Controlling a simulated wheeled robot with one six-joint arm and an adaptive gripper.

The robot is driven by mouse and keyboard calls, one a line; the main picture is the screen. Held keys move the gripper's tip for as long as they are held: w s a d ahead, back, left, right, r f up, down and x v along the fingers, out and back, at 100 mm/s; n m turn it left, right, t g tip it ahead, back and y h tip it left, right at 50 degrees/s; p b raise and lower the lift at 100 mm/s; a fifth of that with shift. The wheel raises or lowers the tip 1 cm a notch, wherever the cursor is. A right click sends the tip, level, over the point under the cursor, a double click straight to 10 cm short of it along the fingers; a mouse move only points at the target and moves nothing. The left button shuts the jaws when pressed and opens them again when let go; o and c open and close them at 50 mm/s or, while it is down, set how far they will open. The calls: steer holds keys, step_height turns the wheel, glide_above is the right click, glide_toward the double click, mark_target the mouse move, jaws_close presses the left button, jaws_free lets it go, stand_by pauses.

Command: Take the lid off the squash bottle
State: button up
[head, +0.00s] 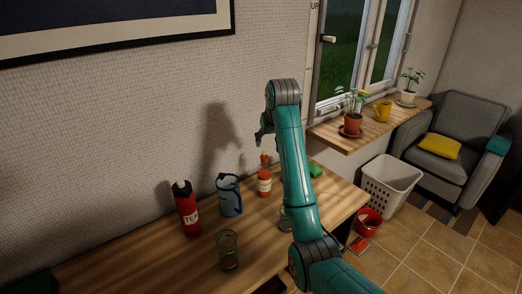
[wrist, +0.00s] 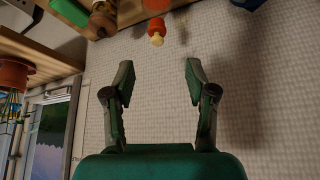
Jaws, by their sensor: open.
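The squash bottle (head: 264,187), orange with a pale label, stands upright on the wooden table, left of my arm. Its lid (head: 264,159) is on top and looks orange-red. In the upside-down wrist view, a red top with a pale yellow tip (wrist: 157,36), seemingly this lid, hangs at the upper middle edge; most of the bottle is cut off. My gripper (head: 262,134) is above the bottle, apart from it. In the wrist view my gripper (wrist: 158,70) has its fingers spread with nothing between them, and the lid lies beyond the fingertips.
A blue jug (head: 229,196) and a red flask marked TEA (head: 188,212) stand left of the bottle. A green glass (head: 228,250) is nearer the front edge. A clear glass (head: 285,220) is partly behind my arm. The wall (head: 120,130) is close behind.

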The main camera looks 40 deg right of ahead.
mark_target(265, 153)
steer(key=x, duration=1)
steer(key=shift+w+d+f, duration=0.1)
steer(key=shift+d+f, duration=0.05)
steer(key=shift+d, duration=0.15)
steer(key=c, duration=0.8)
